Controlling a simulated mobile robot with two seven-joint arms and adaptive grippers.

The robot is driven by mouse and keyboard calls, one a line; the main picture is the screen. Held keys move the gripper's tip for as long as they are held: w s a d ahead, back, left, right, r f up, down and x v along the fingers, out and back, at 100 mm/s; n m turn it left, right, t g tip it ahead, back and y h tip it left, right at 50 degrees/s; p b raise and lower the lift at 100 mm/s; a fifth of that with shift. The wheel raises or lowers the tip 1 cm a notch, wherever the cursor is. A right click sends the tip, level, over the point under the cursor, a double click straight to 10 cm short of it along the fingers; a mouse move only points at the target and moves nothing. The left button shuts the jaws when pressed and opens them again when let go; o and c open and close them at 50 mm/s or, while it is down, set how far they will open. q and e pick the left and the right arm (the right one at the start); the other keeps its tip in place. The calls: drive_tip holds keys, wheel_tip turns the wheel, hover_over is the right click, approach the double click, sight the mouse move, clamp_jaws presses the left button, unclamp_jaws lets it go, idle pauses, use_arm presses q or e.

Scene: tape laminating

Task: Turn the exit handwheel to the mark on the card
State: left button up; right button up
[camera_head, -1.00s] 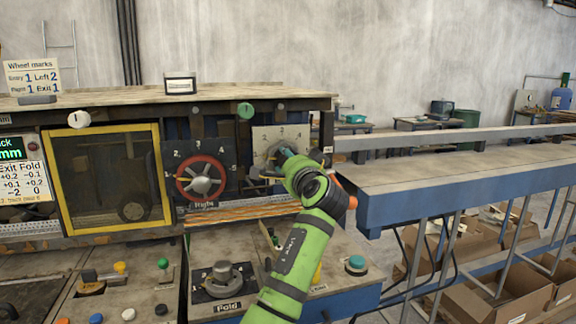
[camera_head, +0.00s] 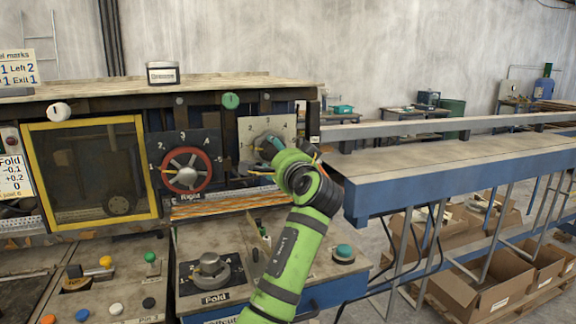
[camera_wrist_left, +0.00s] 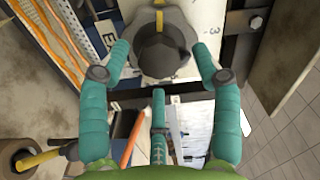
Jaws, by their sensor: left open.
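The exit handwheel is a dark grey knob (camera_wrist_left: 163,45) with a yellow stripe, on a pale numbered plate (camera_head: 285,125) at the machine's right end. In the head view my left gripper (camera_head: 276,145) covers much of it. In the wrist view the teal fingers (camera_wrist_left: 163,57) are open, one on each side of the knob; whether they touch it I cannot tell. A numeral 3 shows on the plate beside the knob. The wheel-marks card (camera_head: 17,68) stands at the upper left, partly cut off, and reads Exit 1. My right gripper is not in view.
A red-rimmed wheel labelled Right (camera_head: 186,170) is left of the exit plate. A Fold knob (camera_head: 210,270) and a teal button (camera_head: 344,252) are on the lower panel. A blue-edged conveyor table (camera_head: 460,175) runs off to the right.

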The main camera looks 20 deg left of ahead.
use_arm(q)
drive_tip(key=v, duration=0.9)
drive_tip(key=shift+s+d, duration=0.15)
drive_tip(key=shift+r, duration=0.15)
